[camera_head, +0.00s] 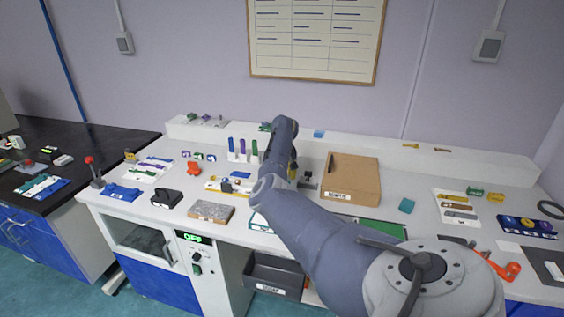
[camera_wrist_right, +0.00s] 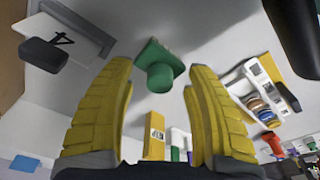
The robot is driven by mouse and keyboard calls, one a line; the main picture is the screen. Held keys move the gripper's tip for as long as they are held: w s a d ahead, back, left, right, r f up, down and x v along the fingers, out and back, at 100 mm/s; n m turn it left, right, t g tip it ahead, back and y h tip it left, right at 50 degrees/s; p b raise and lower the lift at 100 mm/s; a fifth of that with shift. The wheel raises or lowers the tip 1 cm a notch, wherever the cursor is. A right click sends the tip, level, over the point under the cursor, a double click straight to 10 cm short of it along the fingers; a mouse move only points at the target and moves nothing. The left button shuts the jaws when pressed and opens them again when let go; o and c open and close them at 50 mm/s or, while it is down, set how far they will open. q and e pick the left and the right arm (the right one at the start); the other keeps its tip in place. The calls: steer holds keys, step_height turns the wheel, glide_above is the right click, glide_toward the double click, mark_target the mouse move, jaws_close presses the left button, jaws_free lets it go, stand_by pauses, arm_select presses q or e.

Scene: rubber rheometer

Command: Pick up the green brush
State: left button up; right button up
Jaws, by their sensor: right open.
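The green brush (camera_wrist_right: 160,68), as I take it, is a green block with a round knob and a short fringe at its edge. In the right wrist view it lies beyond the fingertips, centred on the gap between them, and neither finger touches it. My right gripper (camera_wrist_right: 163,75) is open and empty, with yellow ribbed fingers to either side. In the head view my right arm hides most of this gripper, and I cannot make out the brush there for sure. My left gripper is not in view.
A cardboard box (camera_head: 352,182) stands right of my arm. Coloured upright posts (camera_head: 242,148), an orange item (camera_head: 193,168) and a speckled slab (camera_head: 211,211) are to its left. A raised ledge (camera_head: 365,144) runs along the back. Bare white bench lies between these things.

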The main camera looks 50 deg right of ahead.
steer(key=shift+w+f, duration=0.1)
steer(key=shift+f, duration=0.6)
steer(key=shift+c, duration=0.3)
jaws_close()
